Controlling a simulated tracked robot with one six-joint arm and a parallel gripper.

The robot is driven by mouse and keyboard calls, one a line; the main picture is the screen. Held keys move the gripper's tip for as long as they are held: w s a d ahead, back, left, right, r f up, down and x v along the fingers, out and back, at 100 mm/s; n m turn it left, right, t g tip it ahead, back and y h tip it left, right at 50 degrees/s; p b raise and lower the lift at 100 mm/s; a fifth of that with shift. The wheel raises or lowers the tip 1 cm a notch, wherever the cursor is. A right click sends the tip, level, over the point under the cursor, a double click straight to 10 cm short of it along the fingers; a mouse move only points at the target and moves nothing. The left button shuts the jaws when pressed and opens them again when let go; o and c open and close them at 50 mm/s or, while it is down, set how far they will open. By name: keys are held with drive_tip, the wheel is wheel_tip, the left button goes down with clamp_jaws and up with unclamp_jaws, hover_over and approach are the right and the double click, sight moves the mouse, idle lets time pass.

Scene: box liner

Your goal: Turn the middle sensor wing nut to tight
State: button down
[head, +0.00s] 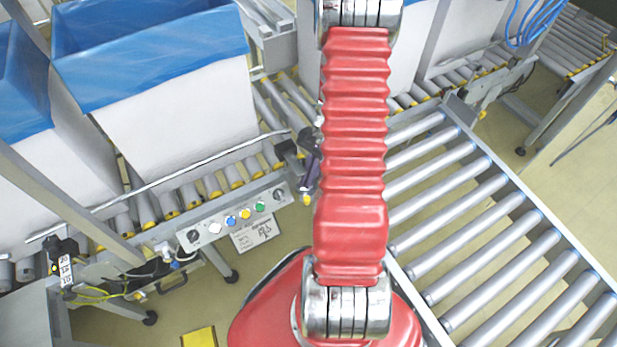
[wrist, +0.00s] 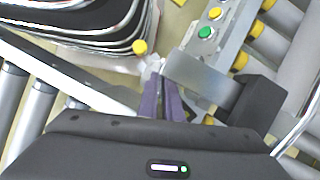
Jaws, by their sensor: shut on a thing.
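My gripper (wrist: 160,92) has purple fingers, shut around a small pale piece (wrist: 154,66), apparently the wing nut, beside a grey bracket plate (wrist: 200,82). The fingers hide most of it, and its angle cannot be read. A black sensor block (wrist: 258,104) sits at the right end of the bracket. In the head view the sensor (head: 289,157) is at the rail's end, just left of my red arm. My gripper (head: 309,172) shows there only partly, behind the arm.
A button panel (head: 238,216) with a paper label (head: 255,235) hangs on the conveyor rail to the left. A blue-lined white box (head: 175,110) stands on the rollers behind. A bare roller conveyor (head: 490,220) runs along the right. Another black sensor (head: 63,256) is at far left.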

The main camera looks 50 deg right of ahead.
drive_tip(key=shift+m, duration=0.4)
drive_tip(key=m+t, duration=0.1)
drive_tip(key=m, duration=0.2)
drive_tip(key=shift+s+m+t, duration=0.15)
drive_tip(key=shift+m+t, duration=0.15)
drive_tip(key=m+t, duration=0.1)
drive_tip(key=m, duration=0.1)
drive_tip(key=m+h, duration=0.1)
drive_tip(key=m, duration=0.2)
drive_tip(key=shift+s+a+t, duration=0.2)
drive_tip(key=shift+t, duration=0.2)
drive_tip(key=c, duration=2.2)
unclamp_jaws()
drive_tip(key=v, duration=1.3)
drive_tip(key=shift+s+r, duration=0.1)
drive_tip(key=shift+r, duration=0.3)
